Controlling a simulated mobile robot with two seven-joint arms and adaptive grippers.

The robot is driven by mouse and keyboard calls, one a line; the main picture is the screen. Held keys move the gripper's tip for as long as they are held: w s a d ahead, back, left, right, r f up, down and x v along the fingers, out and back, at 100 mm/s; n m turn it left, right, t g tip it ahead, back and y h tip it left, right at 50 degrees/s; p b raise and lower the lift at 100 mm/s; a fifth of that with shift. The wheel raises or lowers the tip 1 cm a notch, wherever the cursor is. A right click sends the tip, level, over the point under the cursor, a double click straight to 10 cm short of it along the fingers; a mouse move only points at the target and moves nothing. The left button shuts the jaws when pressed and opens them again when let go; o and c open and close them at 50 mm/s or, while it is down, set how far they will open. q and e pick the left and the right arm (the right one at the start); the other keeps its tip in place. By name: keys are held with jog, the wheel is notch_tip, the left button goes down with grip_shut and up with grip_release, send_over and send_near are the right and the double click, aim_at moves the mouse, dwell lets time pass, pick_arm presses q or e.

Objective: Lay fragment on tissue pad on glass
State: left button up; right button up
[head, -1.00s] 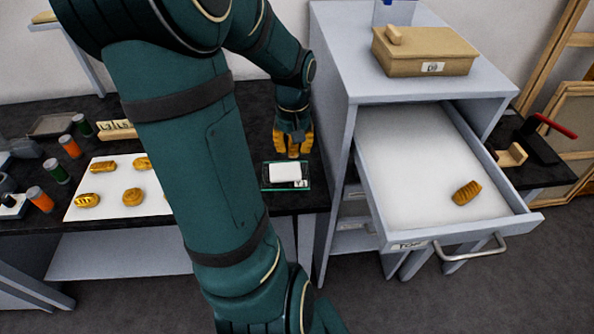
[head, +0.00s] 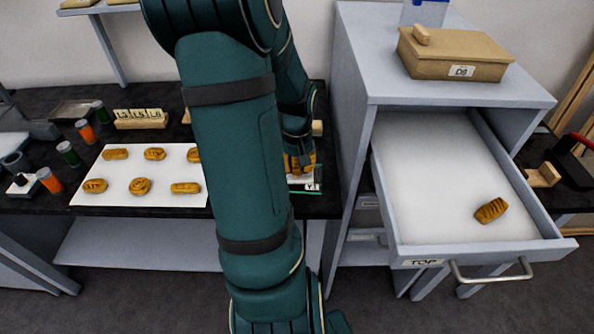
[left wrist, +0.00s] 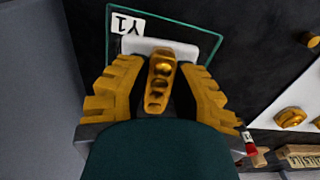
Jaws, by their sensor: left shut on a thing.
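My left gripper (head: 301,163) is shut on a gilt fragment (left wrist: 160,82), an elongated golden piece with a pitted relief, held between the yellow fingers. In the left wrist view the fragment lies over the white tissue pad (left wrist: 206,44). I cannot tell whether it touches the pad. The pad lies on a clear glass plate (left wrist: 232,20) with green edges and a Y1 label. In the head view the glass (head: 310,189) shows only at its front right edge. My arm and gripper hide the rest and the held fragment. My right gripper is not in view.
Several other golden fragments lie on a white sheet (head: 120,197) left of my arm. Jars and a label block (head: 140,119) stand behind and beside it. On the right, an open cabinet drawer (head: 420,243) holds one fragment (head: 491,210); a tan box (head: 455,60) sits on top.

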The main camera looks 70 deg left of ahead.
pick_arm(q)
jog(key=shift+w+f, duration=0.1)
jog(key=shift+f, duration=0.75)
jog(key=shift+f+b, duration=0.2)
jog(key=shift+b, duration=0.1)
jog(key=o, duration=0.8)
jog(key=shift+r, duration=0.1)
jog(key=shift+r+p, duration=0.3)
notch_tip(320, 180, up, 12)
jog(key=p, duration=0.3)
jog(key=shift+f, duration=0.15)
